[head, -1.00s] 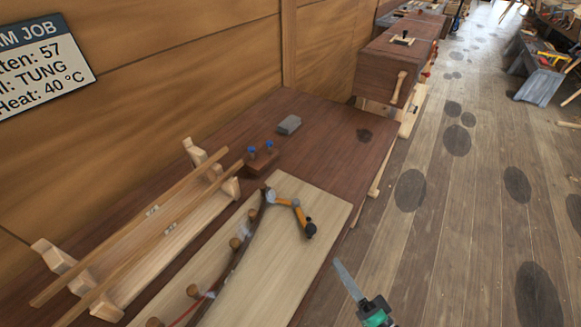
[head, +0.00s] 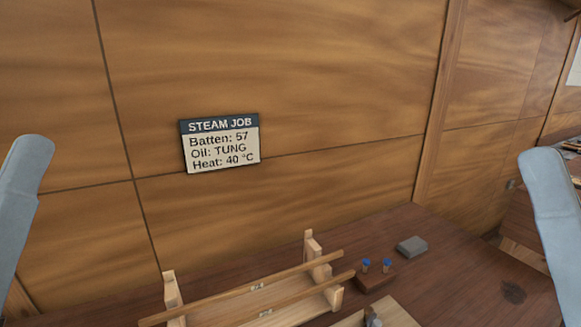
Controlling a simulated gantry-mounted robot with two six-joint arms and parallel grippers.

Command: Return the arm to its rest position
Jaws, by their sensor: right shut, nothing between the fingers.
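Neither of my grippers shows in the head view. A pale blue-grey link of my left arm (head: 22,195) rises at the left edge. A matching link of my right arm (head: 556,222) rises at the right edge. Both links are clear of the bench (head: 440,250) as seen here, and the hands beyond them are out of frame.
A STEAM JOB sign (head: 221,144) on the wooden wall reads Batten: 57, Oil: TUNG, Heat: 40 °C. Below it are a wooden rack (head: 313,250) with two battens (head: 285,276), a holder with two blue-capped items (head: 376,280), a grey block (head: 411,246) and a pale board (head: 397,314).

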